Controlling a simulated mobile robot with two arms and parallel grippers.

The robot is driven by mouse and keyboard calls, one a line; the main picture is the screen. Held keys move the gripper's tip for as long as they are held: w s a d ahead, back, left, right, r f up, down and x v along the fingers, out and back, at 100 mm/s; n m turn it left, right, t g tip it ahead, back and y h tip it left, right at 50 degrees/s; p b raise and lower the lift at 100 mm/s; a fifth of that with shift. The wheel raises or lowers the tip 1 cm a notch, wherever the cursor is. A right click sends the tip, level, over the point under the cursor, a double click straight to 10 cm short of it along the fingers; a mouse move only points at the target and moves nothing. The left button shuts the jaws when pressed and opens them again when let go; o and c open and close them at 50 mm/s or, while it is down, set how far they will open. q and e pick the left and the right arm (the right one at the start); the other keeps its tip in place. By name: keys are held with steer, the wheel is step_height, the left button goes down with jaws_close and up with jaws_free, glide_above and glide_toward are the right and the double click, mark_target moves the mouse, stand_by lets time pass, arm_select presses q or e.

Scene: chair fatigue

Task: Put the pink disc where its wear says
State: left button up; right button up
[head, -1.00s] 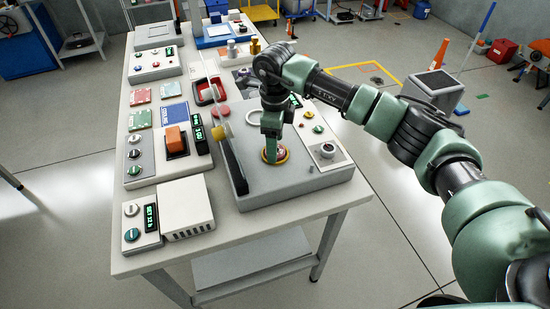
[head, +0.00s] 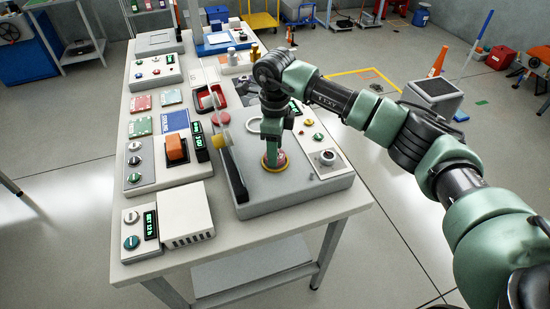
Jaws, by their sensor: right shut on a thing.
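My right gripper (head: 273,153) points straight down over the grey machine base (head: 295,189) on the workbench. It is shut on a small pinkish-red round piece (head: 281,157), which sits at a yellow ring (head: 268,167) on that base. The fingers hide part of the piece, and its wear marks are too small to read. It appears to be the pink disc. Another pink round thing (head: 221,117) and a yellow round one (head: 223,139) show beside the dark upright bar left of the gripper. My left gripper is not in view.
Left of the machine are red (head: 140,103) and green (head: 140,127) tiles, a blue panel (head: 175,120), an orange switch (head: 176,147) and a white vented box (head: 186,215). A dial plate (head: 327,157) lies right of the gripper. The bench front edge is clear.

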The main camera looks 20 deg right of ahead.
steer(key=shift+r+p, duration=0.9)
steer(key=shift+r, duration=1.05)
steer(key=shift+s+f, duration=0.1)
steer(key=shift+f, duration=0.05)
